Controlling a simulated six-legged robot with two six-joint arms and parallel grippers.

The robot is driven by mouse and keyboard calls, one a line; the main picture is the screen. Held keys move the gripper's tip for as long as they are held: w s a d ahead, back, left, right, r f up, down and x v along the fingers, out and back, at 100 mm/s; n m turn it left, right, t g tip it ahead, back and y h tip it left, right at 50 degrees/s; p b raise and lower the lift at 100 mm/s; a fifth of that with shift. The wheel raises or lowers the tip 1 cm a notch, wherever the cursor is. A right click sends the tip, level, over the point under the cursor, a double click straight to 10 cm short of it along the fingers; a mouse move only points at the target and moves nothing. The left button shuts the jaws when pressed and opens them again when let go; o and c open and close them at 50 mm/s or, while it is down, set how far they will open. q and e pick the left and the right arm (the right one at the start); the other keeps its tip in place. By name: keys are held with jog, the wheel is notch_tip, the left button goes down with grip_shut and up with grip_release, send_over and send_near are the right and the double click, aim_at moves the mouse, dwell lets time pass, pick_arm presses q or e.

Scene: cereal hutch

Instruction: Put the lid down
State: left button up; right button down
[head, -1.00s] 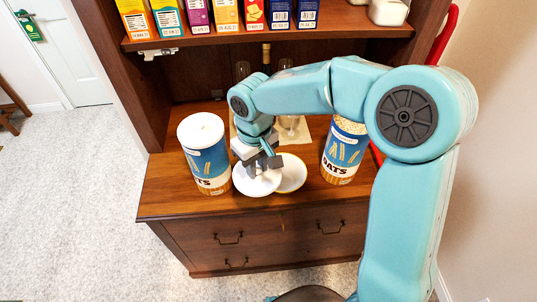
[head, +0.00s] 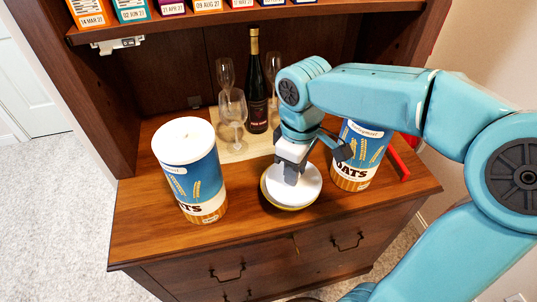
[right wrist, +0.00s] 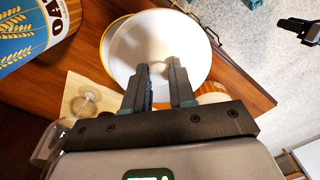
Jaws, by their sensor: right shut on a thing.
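My right gripper (head: 293,172) is shut on a white round lid (head: 299,184) by its middle. In the right wrist view the lid (right wrist: 146,52) lies between and beyond the fingertips (right wrist: 160,72). A yellow-rimmed white dish (head: 271,203) is right under the lid and mostly hidden by it; I cannot tell whether they touch. The right oats canister (head: 357,160) stands behind and to the right, its top hidden by my arm. The left oats canister (head: 196,182) has a white top. A small dark shape in the right wrist view may be my left gripper (right wrist: 298,28).
A dark wine bottle (head: 256,95) and several clear glasses (head: 233,110) stand on a pale board (head: 232,150) behind. A shelf (head: 190,22) with boxes is above. The wooden counter (head: 150,230) is clear at its front. A red object (head: 398,163) lies at right.

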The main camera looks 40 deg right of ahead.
jog(key=w+d+p, duration=0.2)
jog(key=w+d, duration=0.2)
jog(key=w, duration=0.4)
jog(key=w+d+p, duration=0.1)
jog(key=w+d, duration=0.3)
jog(key=w, duration=0.3)
jog(key=f, duration=0.3)
jog(key=f+b, duration=0.1)
jog(key=f, duration=0.7)
jog(key=shift+w+d+f, duration=0.2)
jog(key=shift+w+d, duration=0.05)
jog(key=shift+d, duration=0.05)
jog(key=shift+w+f, duration=0.1)
jog(key=shift+f, duration=0.05)
jog(key=shift+f+b, duration=0.45)
jog(key=shift+b, duration=0.05)
jog(key=c, duration=0.9)
grip_release()
jog(key=shift+r, duration=0.1)
jog(key=shift+c, duration=0.2)
